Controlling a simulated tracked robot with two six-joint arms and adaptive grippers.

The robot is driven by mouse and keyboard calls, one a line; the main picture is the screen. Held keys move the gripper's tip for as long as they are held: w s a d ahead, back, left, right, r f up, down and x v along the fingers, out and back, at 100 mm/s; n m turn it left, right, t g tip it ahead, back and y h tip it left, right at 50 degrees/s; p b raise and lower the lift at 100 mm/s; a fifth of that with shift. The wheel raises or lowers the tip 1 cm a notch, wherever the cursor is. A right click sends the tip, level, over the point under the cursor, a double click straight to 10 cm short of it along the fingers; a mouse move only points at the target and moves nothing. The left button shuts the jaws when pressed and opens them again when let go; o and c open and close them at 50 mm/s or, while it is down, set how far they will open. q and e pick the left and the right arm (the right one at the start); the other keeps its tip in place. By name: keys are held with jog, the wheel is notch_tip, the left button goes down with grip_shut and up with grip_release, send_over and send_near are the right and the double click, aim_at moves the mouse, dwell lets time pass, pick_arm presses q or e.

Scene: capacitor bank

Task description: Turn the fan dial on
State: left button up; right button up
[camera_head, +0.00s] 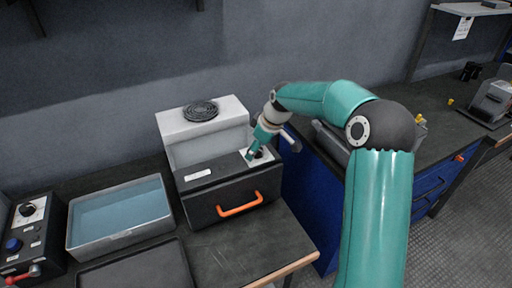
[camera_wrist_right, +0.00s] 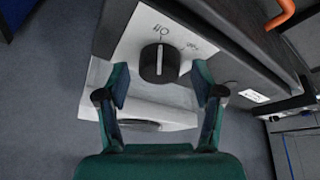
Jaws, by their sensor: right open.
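The fan dial (camera_wrist_right: 159,63) is a black knob on a white plate (camera_wrist_right: 133,45) marked "Off" in the right wrist view. Its white pointer line is towards the "Off" mark. In the head view the plate is on top of the dark box with an orange handle (camera_head: 240,205), and the dial is partly hidden by my gripper. My right gripper (camera_head: 254,154) points down at the plate. In the right wrist view the gripper (camera_wrist_right: 160,88) is open, its fingers to either side of and a little short of the dial; I cannot tell whether they touch it. My left gripper is not in view.
A white unit with a round black fan grille (camera_head: 200,110) stands behind the dial. A shallow tray (camera_head: 120,240) and a control box (camera_head: 28,235) with knobs are at left. A blue cabinet (camera_head: 310,195) stands at right. The wall is close behind.

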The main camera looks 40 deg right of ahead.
jog(key=shift+c, duration=0.3)
jog(key=c, duration=1.1)
